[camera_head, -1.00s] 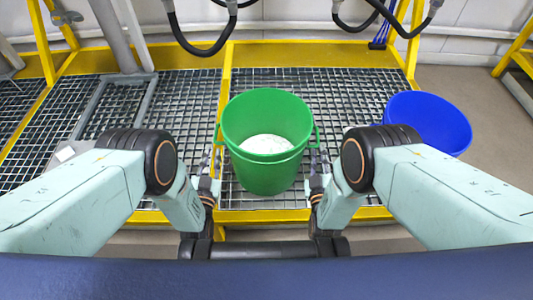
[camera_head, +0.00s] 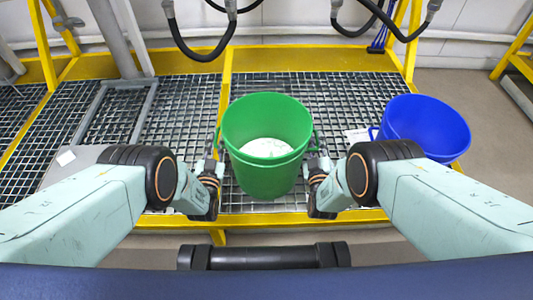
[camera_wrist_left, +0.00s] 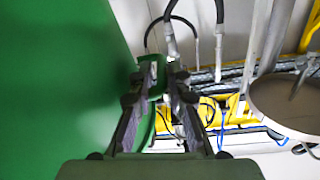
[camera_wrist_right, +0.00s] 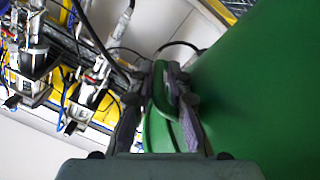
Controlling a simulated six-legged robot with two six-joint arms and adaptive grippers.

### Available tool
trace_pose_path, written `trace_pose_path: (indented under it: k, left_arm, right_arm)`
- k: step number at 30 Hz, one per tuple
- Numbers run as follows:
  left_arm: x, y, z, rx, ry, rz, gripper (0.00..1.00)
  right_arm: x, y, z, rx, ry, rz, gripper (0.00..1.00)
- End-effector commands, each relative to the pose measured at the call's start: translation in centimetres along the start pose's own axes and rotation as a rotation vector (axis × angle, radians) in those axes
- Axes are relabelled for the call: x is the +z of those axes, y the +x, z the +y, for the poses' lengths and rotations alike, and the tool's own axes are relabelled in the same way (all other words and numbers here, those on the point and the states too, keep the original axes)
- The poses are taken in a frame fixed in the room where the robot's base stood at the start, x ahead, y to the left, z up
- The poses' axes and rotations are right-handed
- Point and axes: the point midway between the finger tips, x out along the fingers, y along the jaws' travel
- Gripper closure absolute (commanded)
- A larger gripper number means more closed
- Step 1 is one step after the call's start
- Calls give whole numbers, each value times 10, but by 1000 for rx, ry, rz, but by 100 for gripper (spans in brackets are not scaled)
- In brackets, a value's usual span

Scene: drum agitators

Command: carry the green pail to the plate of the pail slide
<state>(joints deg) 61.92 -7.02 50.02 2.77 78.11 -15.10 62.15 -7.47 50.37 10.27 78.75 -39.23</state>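The green pail (camera_head: 267,165) stands upright in the middle of the head view, with white contents (camera_head: 266,148). It has an ear on each side. My left gripper (camera_head: 216,165) is at its left ear; in the left wrist view the fingers (camera_wrist_left: 163,72) close around the green ear. My right gripper (camera_head: 317,163) is at the right ear; in the right wrist view the fingers (camera_wrist_right: 168,72) close around it. Whether the pail's base touches the grating is hidden. A grey plate (camera_head: 72,172) with a white square lies at the left below grey rails; I cannot tell if it is the slide's plate.
A blue pail (camera_head: 427,127) is to the right of the green one. The grating (camera_head: 345,90) has a yellow front beam (camera_head: 285,217) and a yellow divider (camera_head: 225,95). Black hoses (camera_head: 205,55) hang at the back. The grating left of the divider is mostly clear.

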Motion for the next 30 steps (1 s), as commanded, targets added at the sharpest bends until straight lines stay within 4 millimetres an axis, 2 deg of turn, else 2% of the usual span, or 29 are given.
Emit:
trace_pose_path:
  k: [6, 15, 21, 30]
  left_arm:
    - [0, 10, 0, 0, 0, 0, 83]
    - [0, 10, 0, 0, 0, 0, 83]
    - [0, 10, 0, 0, 0, 0, 100]
    - [0, 10, 0, 0, 0, 0, 100]
  right_arm:
    - [0, 10, 1, 0, -1, 1, 83]
    - [-1, 10, 0, 0, -1, 1, 83]
    - [-1, 10, 0, 0, 0, 1, 100]
    - [-1, 10, 0, 0, 0, 1, 100]
